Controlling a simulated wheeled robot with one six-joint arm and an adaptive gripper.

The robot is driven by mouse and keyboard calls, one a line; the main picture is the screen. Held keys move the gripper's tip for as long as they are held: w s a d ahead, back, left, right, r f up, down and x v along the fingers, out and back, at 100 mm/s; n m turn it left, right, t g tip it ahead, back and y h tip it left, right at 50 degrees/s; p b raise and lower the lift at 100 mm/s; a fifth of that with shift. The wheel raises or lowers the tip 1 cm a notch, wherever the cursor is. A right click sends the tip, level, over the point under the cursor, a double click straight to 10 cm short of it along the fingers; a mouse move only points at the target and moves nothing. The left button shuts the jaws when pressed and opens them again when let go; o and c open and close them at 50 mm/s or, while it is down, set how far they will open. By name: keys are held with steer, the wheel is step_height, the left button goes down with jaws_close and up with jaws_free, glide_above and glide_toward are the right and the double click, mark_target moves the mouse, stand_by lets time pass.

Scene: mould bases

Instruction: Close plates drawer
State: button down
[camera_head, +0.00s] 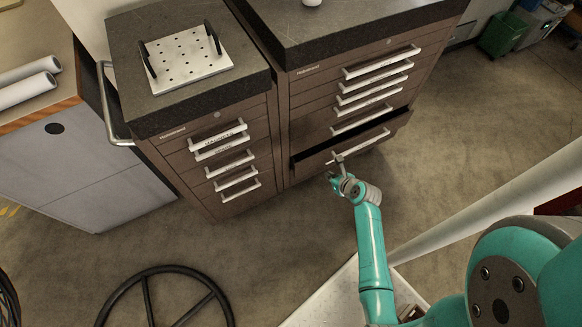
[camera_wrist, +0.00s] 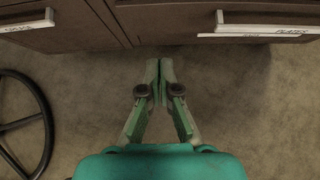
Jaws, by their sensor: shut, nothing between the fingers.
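The plates drawer (camera_head: 310,161) is the bottom drawer of the right-hand brown cabinet. It stands partly open, with a dark gap showing above its front in the head view. Its pale handle (camera_wrist: 268,24) carries a "PLATES" label in the wrist view. My gripper (camera_wrist: 160,66) is shut and empty, its fingertips together over the floor. In the wrist view they are just short of the brown fronts and left of the plates handle. In the head view my gripper (camera_head: 338,160) appears near the left end of that handle; contact cannot be told.
A smaller cabinet (camera_head: 190,150) with shut drawers stands to the left, a perforated white plate (camera_head: 186,58) on its top. A dark wheel (camera_head: 165,295) shows at lower left. A grey bench (camera_head: 85,165) is at far left. Open floor lies right of the cabinets.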

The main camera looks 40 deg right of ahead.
glide_toward(309, 158)
steer(key=shift+s+f+x, duration=0.2)
steer(key=shift+x, duration=0.95)
steer(key=shift+s+f+x, duration=0.15)
steer(key=shift+x, duration=0.95)
steer(key=shift+s+f+x, duration=0.2)
steer(key=shift+x, duration=0.95)
steer(key=shift+a, duration=0.1)
steer(key=shift+w+d, duration=0.15)
steer(key=shift+w, duration=0.5)
steer(key=shift+w+d, duration=0.15)
steer(key=shift+w, duration=0.5)
steer(key=shift+s, duration=0.15)
